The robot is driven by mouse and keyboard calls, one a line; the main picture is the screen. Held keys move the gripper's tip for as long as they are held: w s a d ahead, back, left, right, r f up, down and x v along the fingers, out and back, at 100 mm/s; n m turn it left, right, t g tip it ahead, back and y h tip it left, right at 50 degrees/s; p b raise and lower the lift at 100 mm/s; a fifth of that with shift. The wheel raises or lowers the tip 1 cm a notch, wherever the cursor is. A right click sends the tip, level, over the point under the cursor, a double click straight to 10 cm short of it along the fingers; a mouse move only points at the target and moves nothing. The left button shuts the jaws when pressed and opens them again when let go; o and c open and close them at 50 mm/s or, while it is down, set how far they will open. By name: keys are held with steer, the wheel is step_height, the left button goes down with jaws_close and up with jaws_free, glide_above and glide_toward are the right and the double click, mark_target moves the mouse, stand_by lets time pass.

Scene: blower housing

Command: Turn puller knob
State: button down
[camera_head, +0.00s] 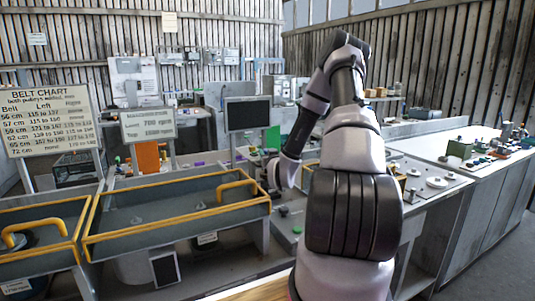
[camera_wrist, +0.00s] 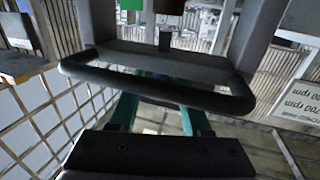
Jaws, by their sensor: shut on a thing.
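My gripper (camera_wrist: 160,104) shows in the wrist view as two teal fingers reaching up from a dark palm block. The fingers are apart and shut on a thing. A dark rounded bar (camera_wrist: 160,87) crosses in front of their tips and hides what they hold. A small dark post (camera_wrist: 165,41) stands just beyond the bar; I cannot tell whether it is the puller knob. In the head view my wrist is low, beside the right end of the yellow-edged tray, and the gripper's fingers are hidden. No puller knob can be made out there.
The yellow-edged tray (camera_head: 97,217) with yellow handles is left of my arm. A dark monitor (camera_head: 248,114) stands behind my wrist. A belt chart sign (camera_head: 50,121) is at far left. A white counter (camera_head: 455,146) with several small parts runs along the right. Floor shows at lower right.

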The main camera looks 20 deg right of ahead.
steer(key=shift+m+g+h, duration=0.4)
steer(key=shift+m+h, duration=0.4)
steer(key=shift+h, duration=0.4)
steer(key=shift+c, duration=1.8)
jaws_free()
steer(key=shift+r, duration=0.1)
step_height(320, 180, up, 10)
steer(key=shift+f, duration=0.1)
